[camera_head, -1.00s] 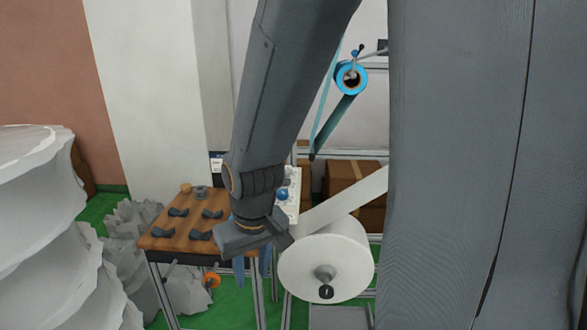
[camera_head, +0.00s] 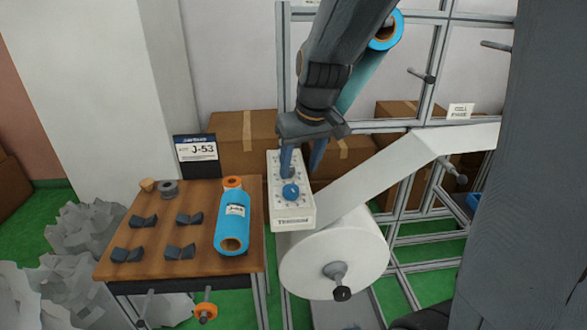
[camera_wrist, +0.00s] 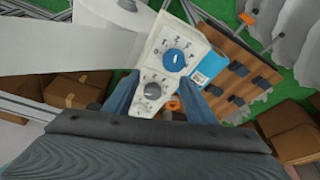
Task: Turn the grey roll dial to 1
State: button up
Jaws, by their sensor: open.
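A white control box (camera_head: 290,212) marked TENSION carries two dials. The blue dial (camera_head: 291,191) is at its near end and also shows in the wrist view (camera_wrist: 174,60). The grey dial (camera_wrist: 152,90) shows in the wrist view with markings around it; its setting is too small to read. In the head view my finger largely hides it. My gripper (camera_head: 303,165) is open and empty over the box, its blue fingers pointing down. In the wrist view, the fingers (camera_wrist: 157,84) lie on either side of the grey dial; contact cannot be told.
A large white roll (camera_head: 325,258) with a web running up right stands beside the box. A wooden table (camera_head: 190,235) at left holds a blue roll (camera_head: 232,222) and several dark cradles. A J-53 sign (camera_head: 197,149) stands behind it. Metal frames (camera_head: 408,160) rise at right.

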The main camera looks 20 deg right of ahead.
jog(key=w+r+b, duration=0.1)
jog(key=w+r, duration=0.1)
jog(key=w, duration=0.4)
jog(key=shift+n+t, duration=0.3)
jog(key=shift+n, duration=0.1)
jog(key=shift+p+x, duration=0.75)
jog(key=shift+x, duration=2.75)
jog(key=shift+s, duration=0.15)
jog(key=c, duration=1)
jog(key=shift+c, duration=0.2)
